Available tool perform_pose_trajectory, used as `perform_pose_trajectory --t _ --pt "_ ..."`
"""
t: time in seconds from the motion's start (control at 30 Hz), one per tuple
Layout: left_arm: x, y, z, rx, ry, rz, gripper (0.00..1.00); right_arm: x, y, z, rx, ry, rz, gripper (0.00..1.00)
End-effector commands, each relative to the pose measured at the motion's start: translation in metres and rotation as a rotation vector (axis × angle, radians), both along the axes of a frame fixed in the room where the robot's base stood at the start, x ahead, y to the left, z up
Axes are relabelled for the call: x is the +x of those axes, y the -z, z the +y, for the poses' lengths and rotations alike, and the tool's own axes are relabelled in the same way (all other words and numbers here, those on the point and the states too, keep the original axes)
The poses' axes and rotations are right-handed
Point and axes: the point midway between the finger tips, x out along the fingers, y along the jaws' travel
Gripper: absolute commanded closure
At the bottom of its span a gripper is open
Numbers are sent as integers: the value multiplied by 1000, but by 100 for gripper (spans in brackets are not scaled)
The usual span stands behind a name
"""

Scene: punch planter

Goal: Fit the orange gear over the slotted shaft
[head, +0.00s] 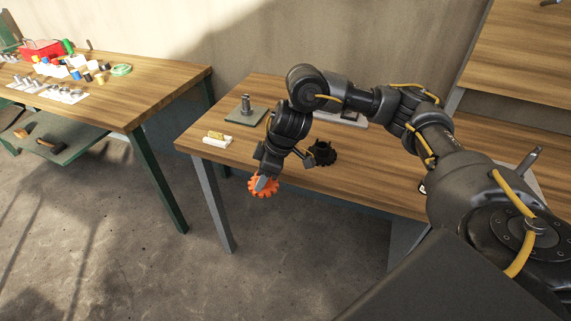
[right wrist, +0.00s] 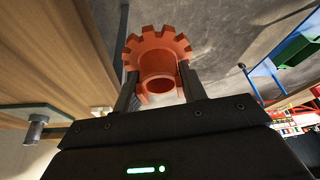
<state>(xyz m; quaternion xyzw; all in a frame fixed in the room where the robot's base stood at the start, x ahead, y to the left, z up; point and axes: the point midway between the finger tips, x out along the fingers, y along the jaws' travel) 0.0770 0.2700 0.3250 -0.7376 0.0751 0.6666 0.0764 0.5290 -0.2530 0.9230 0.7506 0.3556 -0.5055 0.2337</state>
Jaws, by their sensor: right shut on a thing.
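My right gripper (head: 262,178) is shut on the orange gear (head: 264,188), in front of the near edge of the middle table in the head view. In the right wrist view the orange gear (right wrist: 160,52) sits between the two fingers (right wrist: 158,90), with its central bore and hub showing. The slotted shaft (head: 246,103) stands upright on a square grey-green plate (head: 238,117) at the back left of that table, apart from the gear. The shaft and plate also seem to show at the left of the right wrist view (right wrist: 36,130). My left gripper is not in view.
A white block with a yellow piece (head: 217,137) lies near the table's left front corner. A black gear-like part (head: 322,153) is on the table right of my gripper. A left table (head: 150,95) holds tools and small parts. Bare floor lies between the tables.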

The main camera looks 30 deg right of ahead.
Motion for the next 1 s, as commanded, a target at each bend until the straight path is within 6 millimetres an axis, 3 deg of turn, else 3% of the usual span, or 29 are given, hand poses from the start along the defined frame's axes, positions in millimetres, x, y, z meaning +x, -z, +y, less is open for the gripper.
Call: perform_pose_trajectory --t 0.3,0.5,0.6,0.7,1.0 --pt "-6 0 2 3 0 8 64 -28 20 95 -10 -174 -2 86" --pt "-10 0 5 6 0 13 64 -67 53 127 -10 -232 -2 86" --pt "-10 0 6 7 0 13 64 -88 73 124 -2 -226 -1 86" --pt "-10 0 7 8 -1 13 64 -102 89 107 6 -192 1 86" --pt "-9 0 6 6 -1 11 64 -113 108 46 2 -91 -5 86"
